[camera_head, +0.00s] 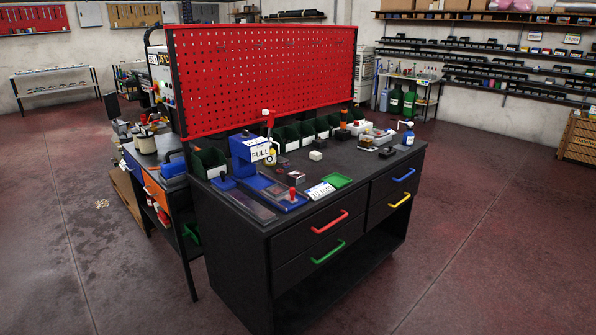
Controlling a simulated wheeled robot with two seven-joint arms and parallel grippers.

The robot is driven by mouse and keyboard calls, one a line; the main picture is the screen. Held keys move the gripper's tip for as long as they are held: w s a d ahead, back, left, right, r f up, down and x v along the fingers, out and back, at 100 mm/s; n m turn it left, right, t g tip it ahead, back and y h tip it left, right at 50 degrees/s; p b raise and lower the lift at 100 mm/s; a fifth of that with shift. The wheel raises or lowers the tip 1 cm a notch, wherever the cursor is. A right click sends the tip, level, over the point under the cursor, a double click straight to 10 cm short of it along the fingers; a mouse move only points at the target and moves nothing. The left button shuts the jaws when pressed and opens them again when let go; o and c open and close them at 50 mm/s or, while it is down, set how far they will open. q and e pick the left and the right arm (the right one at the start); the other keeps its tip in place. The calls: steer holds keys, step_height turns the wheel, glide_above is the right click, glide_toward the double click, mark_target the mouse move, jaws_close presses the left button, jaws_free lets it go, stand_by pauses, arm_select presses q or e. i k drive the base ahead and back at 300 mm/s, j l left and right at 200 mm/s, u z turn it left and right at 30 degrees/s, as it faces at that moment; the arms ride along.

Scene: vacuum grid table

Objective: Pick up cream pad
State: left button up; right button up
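A small cream-white block (316,155), which may be the cream pad, sits on the dark top of the workbench (345,205), near the middle. It is too small to make out in detail. Other small pale items lie farther right on the bench, so I cannot be sure which one is the pad. Neither of my grippers shows in the head view.
A blue device marked "FULL" (249,155), a green tray (337,180) and a white label card (320,191) are on the bench. Dark green bins (290,138) line its back below a red pegboard (262,75). The floor (480,240) at the right is clear.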

mark_target(315, 155)
steer(key=i+l, duration=0.1)
steer(key=i, duration=0.3)
steer(key=i+l+z, duration=0.15)
steer(key=i, duration=0.2)
steer(key=i+l+z, duration=0.35)
steer(key=k+l, duration=0.05)
steer(key=l, duration=0.05)
